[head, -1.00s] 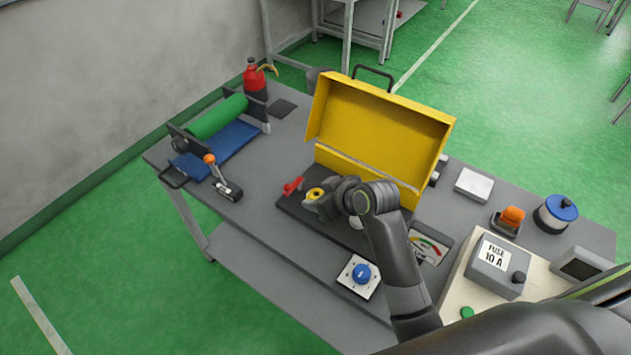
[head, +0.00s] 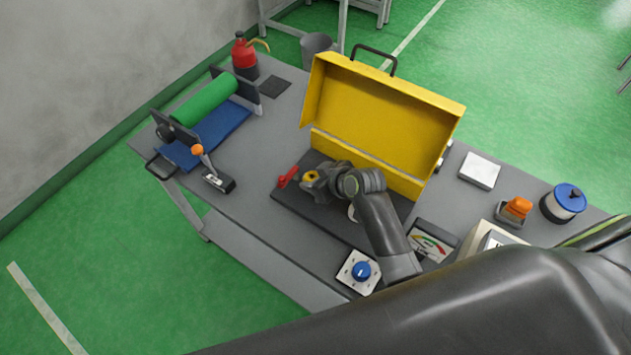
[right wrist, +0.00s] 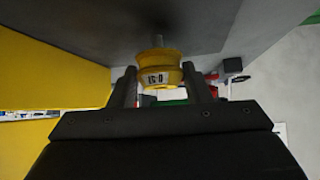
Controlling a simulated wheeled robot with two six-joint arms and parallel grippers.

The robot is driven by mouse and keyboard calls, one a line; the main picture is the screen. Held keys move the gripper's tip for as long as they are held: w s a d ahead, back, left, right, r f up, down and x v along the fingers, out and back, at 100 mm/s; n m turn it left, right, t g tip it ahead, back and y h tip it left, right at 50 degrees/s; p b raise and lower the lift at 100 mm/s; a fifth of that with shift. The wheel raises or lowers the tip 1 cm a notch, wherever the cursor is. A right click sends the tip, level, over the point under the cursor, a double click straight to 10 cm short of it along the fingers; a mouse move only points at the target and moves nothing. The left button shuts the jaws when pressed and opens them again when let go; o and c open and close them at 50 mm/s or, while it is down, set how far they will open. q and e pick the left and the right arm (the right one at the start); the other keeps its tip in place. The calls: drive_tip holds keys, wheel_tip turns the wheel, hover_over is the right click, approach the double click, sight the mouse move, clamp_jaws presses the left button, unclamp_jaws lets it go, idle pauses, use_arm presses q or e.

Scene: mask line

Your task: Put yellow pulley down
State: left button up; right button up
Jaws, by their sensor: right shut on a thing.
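The yellow pulley (head: 311,176) is at the tip of my right gripper (head: 313,182), over the dark mat (head: 300,207) in front of the open yellow toolbox (head: 380,115). In the right wrist view the pulley (right wrist: 160,73) sits between the two fingers of the right gripper (right wrist: 160,85), which are shut on it. It has a label that looks like "0-51", and a thin grey pin (right wrist: 158,41) shows just beyond it. I cannot tell whether the pulley touches the mat. My left gripper is not in view.
A red part (head: 288,177) lies just left of the pulley. A lever box (head: 219,180), a green roller (head: 205,99) and a red bottle (head: 244,54) are further left. Bare bench lies left of the mat.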

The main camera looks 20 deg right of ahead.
drive_tip(key=shift+f, duration=1.1)
drive_tip(key=o, duration=1)
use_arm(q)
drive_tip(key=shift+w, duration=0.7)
use_arm(e)
drive_tip(key=shift+s+d+r, duration=0.15)
drive_tip(key=shift+s+r, duration=0.05)
drive_tip(key=shift+r, duration=0.05)
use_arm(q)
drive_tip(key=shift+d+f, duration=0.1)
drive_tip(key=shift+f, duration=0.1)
use_arm(e)
drive_tip(key=v, duration=1.1)
drive_tip(key=shift+s+r, duration=0.15)
drive_tip(key=shift+r, duration=0.05)
